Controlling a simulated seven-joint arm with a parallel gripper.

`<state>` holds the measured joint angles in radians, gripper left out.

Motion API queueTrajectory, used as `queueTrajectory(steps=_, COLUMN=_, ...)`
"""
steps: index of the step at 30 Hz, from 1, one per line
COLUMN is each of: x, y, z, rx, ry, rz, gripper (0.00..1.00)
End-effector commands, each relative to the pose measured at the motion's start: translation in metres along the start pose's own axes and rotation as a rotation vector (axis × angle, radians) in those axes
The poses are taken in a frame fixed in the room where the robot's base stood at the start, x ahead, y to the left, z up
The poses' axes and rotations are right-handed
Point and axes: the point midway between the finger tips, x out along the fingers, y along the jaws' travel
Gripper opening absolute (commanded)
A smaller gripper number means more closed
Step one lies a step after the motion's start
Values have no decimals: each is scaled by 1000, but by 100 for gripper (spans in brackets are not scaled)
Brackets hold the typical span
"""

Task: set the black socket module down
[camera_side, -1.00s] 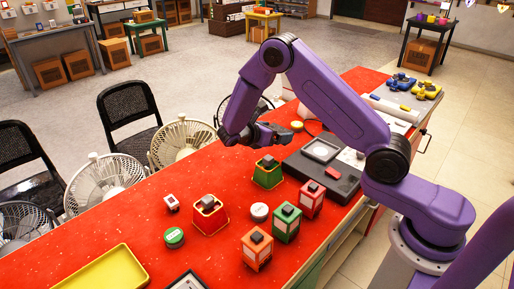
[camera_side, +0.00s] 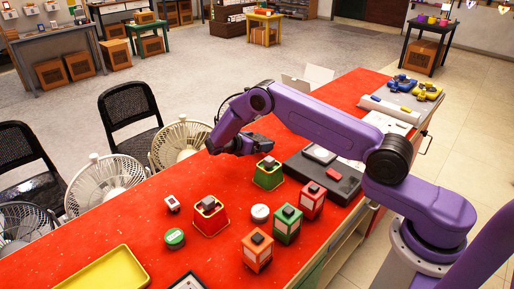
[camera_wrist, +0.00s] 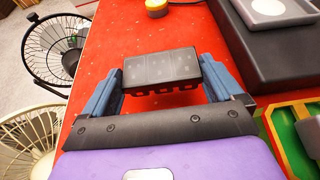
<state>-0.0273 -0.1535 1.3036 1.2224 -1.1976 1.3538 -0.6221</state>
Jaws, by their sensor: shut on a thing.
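The black socket module (camera_wrist: 160,70) lies crosswise between the two blue fingers of my gripper (camera_wrist: 160,82) in the wrist view. The fingers are shut on its two ends. Red tabletop shows beyond and around it; I cannot tell whether its underside touches the table. In the side view my gripper (camera_side: 262,146) is low over the far part of the red table (camera_side: 130,225), behind the green bin (camera_side: 268,177). The module cannot be made out clearly there.
The black fixture (camera_side: 337,186) stands right of my gripper. A red bin (camera_side: 211,222), a green box (camera_side: 287,226), a red box (camera_side: 312,203) and an orange box (camera_side: 257,253) stand nearer. Fans (camera_side: 180,143) line the table's left edge.

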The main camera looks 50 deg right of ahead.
Motion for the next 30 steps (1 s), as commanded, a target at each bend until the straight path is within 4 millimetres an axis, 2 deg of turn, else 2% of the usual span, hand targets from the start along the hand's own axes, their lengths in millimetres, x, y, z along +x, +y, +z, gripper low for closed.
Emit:
queueTrajectory(steps=1, x=4, y=-1, z=-9, rx=-5, ry=-1, rz=-2, gripper=62)
queueTrajectory(steps=6, x=9, y=-1, z=-23, rx=-3, ry=0, rz=-1, gripper=62)
queueTrajectory(steps=19, x=11, y=-1, z=-27, rx=-2, ry=0, rz=-1, gripper=62)
queueTrajectory(steps=20, x=11, y=-1, z=-28, rx=-2, ry=0, rz=-1, gripper=96)
queueTrajectory(steps=21, x=11, y=-1, z=-28, rx=-2, ry=0, rz=0, gripper=100)
queueTrajectory(steps=30, x=10, y=-1, z=-24, rx=-1, ry=0, rz=0, gripper=100)
